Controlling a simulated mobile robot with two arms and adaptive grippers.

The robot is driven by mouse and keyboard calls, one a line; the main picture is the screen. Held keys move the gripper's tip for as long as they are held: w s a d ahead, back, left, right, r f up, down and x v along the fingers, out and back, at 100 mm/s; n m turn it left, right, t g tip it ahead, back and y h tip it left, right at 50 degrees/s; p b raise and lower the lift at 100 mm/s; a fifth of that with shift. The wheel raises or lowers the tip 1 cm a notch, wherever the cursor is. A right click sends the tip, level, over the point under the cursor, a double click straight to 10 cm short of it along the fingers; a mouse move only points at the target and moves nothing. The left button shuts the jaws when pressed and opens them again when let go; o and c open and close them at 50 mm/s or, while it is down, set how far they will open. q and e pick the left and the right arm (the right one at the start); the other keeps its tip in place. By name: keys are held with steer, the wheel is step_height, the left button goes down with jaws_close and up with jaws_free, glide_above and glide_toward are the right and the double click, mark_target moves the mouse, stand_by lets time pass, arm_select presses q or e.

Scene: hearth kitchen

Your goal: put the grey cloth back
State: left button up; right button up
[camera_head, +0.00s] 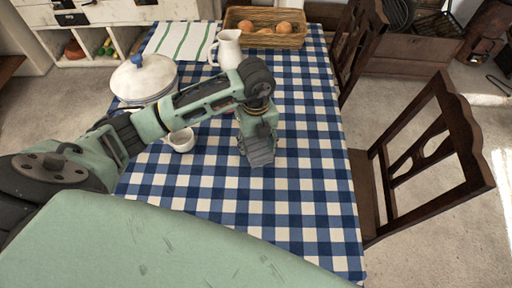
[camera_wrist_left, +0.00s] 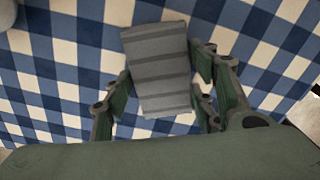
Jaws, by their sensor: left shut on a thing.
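The grey cloth (camera_wrist_left: 158,68) is a folded piece with darker stripes. In the left wrist view it lies between the two fingers of my left gripper (camera_wrist_left: 160,100). In the head view the cloth (camera_head: 260,158) shows just below my left gripper (camera_head: 257,138), over the blue and white checked tablecloth. The gripper is shut on the cloth. Whether the cloth touches the table is hard to tell. My right gripper is not in either view.
A small white bowl (camera_head: 180,140) and a white lidded pot (camera_head: 145,78) stand left of my gripper. A white jug (camera_head: 229,50), a green-striped towel (camera_head: 180,42) and a bread basket (camera_head: 289,41) are at the back. The table's right side is clear; dark chairs (camera_head: 425,160) stand beside it.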

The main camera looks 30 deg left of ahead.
mark_target(256, 145)
arm_select(q)
step_height(256, 145, down, 3)
steer(key=shift+s+f, duration=0.1)
steer(key=shift+f, duration=0.2)
steer(key=o, duration=1.1)
steer(key=shift+r, duration=0.15)
